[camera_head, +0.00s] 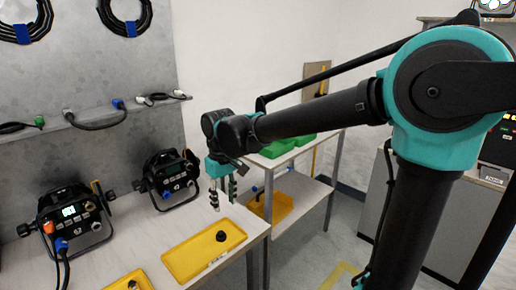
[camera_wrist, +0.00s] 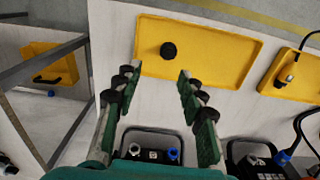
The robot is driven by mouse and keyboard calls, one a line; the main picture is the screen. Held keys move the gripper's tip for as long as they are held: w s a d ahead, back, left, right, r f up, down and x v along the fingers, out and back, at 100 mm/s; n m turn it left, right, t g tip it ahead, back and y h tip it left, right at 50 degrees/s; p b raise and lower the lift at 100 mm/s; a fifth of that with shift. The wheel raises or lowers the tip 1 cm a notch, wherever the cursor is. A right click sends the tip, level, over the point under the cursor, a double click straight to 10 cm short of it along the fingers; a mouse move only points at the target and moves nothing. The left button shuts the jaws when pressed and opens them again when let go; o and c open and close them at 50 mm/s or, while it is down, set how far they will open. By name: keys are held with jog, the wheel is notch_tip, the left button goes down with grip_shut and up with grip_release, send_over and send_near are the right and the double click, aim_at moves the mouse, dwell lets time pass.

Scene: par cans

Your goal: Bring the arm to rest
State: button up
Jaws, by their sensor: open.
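My gripper (camera_head: 223,193) hangs above the light-topped bench, pointing down, beside the back-left edge of a yellow tray. In the wrist view my gripper (camera_wrist: 158,82) has its two fingers spread wide, with nothing between them. My dark arm with teal joints reaches from the right side of the head view across to the bench. The yellow tray (camera_head: 190,262) holds a small black round piece (camera_head: 221,236); the tray (camera_wrist: 215,72) and the black piece (camera_wrist: 168,50) also show in the wrist view beyond the fingertips.
Two black par cans (camera_head: 76,218) (camera_head: 171,180) stand on the bench at left. A second yellow tray (camera_head: 131,282) is at the front. Cables hang on the grey wall panel.

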jog(key=w+d+f+m+t, duration=0.1)
jog(key=d+f, duration=0.1)
jog(key=d, duration=0.4)
jog(key=w+d+f+m, duration=0.2)
jog(key=d, duration=0.4)
jog(key=s+d+f+m+t, duration=0.1)
jog(key=s+d+f+m, duration=0.2)
jog(key=d, duration=0.8)
jog(key=s+d+f+m+t, duration=0.2)
jog(key=s+d+f, duration=0.3)
jog(key=d, duration=0.7)
jog(key=shift+f+m, duration=0.7)
jog(key=shift+f, duration=0.25)
